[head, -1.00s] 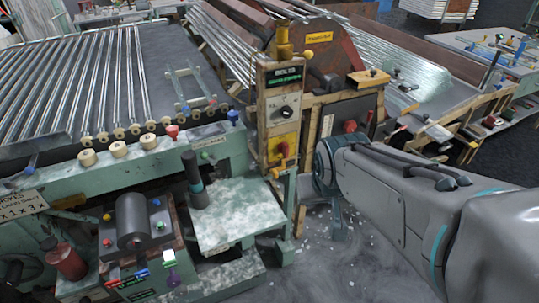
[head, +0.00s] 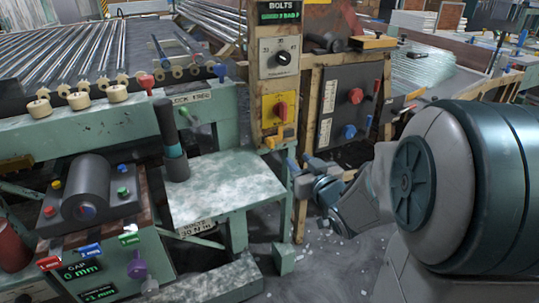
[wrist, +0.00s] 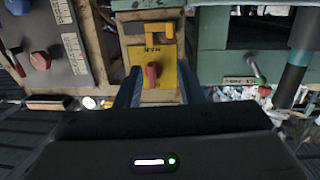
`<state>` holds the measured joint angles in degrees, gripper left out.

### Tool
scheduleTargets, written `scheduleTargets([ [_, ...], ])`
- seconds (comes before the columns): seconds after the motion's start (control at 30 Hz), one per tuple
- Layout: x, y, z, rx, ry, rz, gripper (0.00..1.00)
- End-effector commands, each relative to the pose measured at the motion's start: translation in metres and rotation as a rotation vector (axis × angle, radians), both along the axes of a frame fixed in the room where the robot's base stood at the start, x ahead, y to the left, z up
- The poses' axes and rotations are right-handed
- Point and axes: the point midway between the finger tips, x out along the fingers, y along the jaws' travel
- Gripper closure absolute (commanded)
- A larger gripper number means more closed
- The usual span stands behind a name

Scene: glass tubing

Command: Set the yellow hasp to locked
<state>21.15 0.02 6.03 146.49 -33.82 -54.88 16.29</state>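The yellow hasp (head: 281,137) is a small angular piece on the wooden post, just below a yellow plate (head: 268,107) with a red knob (head: 281,111). In the wrist view, which looks upside down, the hasp (wrist: 152,32) shows above the plate and red knob (wrist: 152,74). My gripper (head: 299,163) is low and to the right of the hasp in the head view, apart from it. In the wrist view my gripper (wrist: 160,72) is open and empty. The red knob shows between its two blue fingers, and the hasp lies beyond their tips.
A dark panel (head: 340,90) with red and blue knobs stands right of the post. A green bench (head: 225,185) with a dark upright handle (head: 170,135) is at left. A roller machine (head: 88,190) stands at front left. Debris dots the floor.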

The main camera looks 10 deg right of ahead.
Motion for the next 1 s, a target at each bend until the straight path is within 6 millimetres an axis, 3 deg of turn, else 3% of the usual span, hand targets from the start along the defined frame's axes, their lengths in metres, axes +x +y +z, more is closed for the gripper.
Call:
scheduleTargets([
  [0.03,0.000,0.001,-0.016,0.017,-0.025,0.020,0.65],
  [0.37,0.008,0.010,-0.017,0.054,-0.096,0.074,0.65],
  [0.8,0.091,0.034,-0.019,0.055,-0.095,0.072,0.65],
  [1.0,0.119,0.043,-0.018,0.055,-0.094,0.072,0.65],
])
